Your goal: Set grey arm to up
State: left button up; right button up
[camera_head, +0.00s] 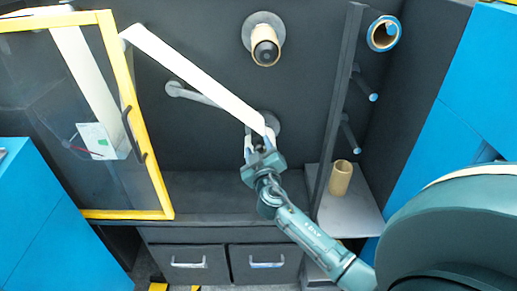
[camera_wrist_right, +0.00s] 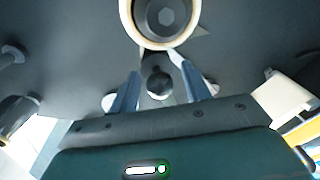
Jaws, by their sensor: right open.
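The grey arm (camera_head: 195,95) is on the dark back panel in the head view. It slopes from a rounded end at upper left down to the right and passes behind a white strip (camera_head: 195,75). A grey disc (camera_head: 272,119) shows near its lower right. My right gripper (camera_head: 260,146) is open in front of that disc, fingers pointing at the panel. In the right wrist view, a dark round knob (camera_wrist_right: 158,84) sits between the open fingers (camera_wrist_right: 160,92), with a gap on each side. My left gripper is not in view.
A cardboard roll (camera_head: 264,54) is on a spindle above my gripper. A yellow-framed clear door (camera_head: 150,165) stands at left. A dark divider (camera_head: 338,110), pegs and a cardboard core (camera_head: 341,178) are at right. Drawers (camera_head: 187,262) are below.

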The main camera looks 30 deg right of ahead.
jog(key=shift+a+f, duration=0.1)
jog(key=shift+a, duration=0.05)
grip_shut()
